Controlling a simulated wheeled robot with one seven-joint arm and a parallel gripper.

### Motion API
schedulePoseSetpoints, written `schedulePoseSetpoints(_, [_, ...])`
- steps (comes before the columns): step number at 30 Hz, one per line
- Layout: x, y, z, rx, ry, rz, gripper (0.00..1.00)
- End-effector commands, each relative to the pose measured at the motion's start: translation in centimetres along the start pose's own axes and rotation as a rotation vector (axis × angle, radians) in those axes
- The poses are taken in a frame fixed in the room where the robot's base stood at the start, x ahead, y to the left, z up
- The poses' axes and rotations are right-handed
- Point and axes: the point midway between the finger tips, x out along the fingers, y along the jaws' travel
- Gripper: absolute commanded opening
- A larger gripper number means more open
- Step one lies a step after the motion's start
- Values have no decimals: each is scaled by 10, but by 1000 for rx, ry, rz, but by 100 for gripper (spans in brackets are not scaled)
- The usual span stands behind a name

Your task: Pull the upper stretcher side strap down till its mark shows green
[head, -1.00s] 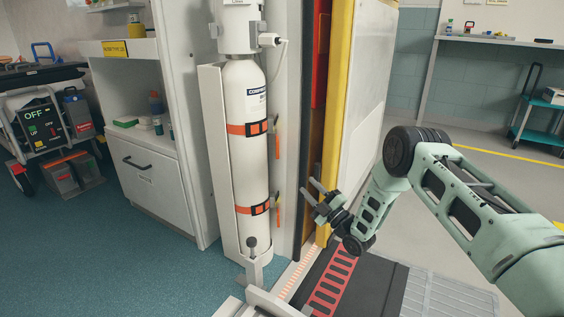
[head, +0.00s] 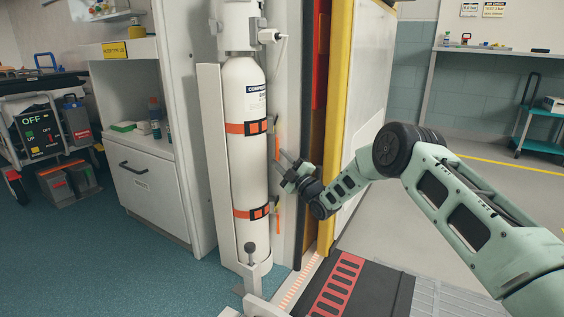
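A white gas cylinder (head: 250,178) stands in a white bracket, held by an upper orange strap (head: 238,128) and a lower orange strap (head: 240,214). Each has a dark buckle with orange windows; I see no green mark on the upper buckle (head: 259,127). A thin orange strap tail (head: 277,146) hangs to the right of the upper buckle. My gripper (head: 282,164) is in the head view right of the cylinder, near the lower end of this tail. Its fingers are spread and point left, with nothing seen between them. I cannot tell whether they touch the tail.
The lower strap tail (head: 278,217) hangs below my gripper. A yellow-edged door frame (head: 340,90) stands close behind my arm. A lever with a dark knob (head: 250,247) rises in front of the cylinder. A white cabinet (head: 152,190) stands left; blue floor (head: 95,255) is open before it.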

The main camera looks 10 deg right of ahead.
Motion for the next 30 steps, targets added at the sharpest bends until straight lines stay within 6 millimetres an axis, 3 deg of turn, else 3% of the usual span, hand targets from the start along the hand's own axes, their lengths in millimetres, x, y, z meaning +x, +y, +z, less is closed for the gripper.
schedulePoseSetpoints(5, [0,0,0,0,0,0,32])
schedulePoseSetpoints(9, [0,0,0,0,1,0,0])
schedulePoseSetpoints(15, [-1,-1,1,-1,1,2,0])
schedulePoseSetpoints(23, [-16,-31,15,-2,0,-2,0])
schedulePoseSetpoints(30, [-16,-31,16,-1,-4,-3,0])
